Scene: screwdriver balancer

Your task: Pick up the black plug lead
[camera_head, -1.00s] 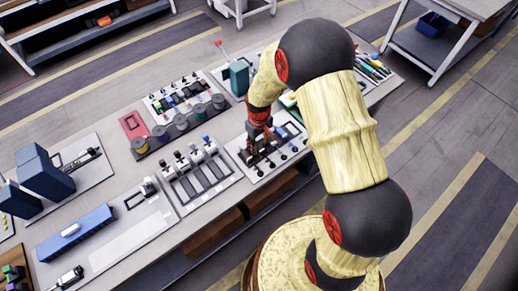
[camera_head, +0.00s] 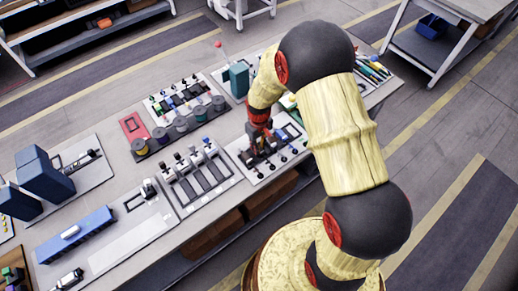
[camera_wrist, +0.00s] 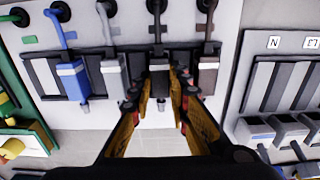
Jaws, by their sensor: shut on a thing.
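The black plug lead (camera_wrist: 158,54) hangs on a light panel in the middle of the wrist view. Its rectangular plug body lies between my gripper's fingertips. My gripper (camera_wrist: 160,80) is shut on the plug body, with an orange-and-black finger on each side. The lead's upper end still meets a round dark fitting on the panel. In the head view my gripper (camera_head: 262,141) is over the lead panel (camera_head: 247,172), and the black lead cannot be told apart there.
A grey lead (camera_wrist: 115,75) and a blue lead (camera_wrist: 72,78) hang close on the left, a brownish lead (camera_wrist: 208,74) close on the right. A green lead (camera_wrist: 27,40) is farther left. A grey switch panel (camera_wrist: 285,85) stands to the right.

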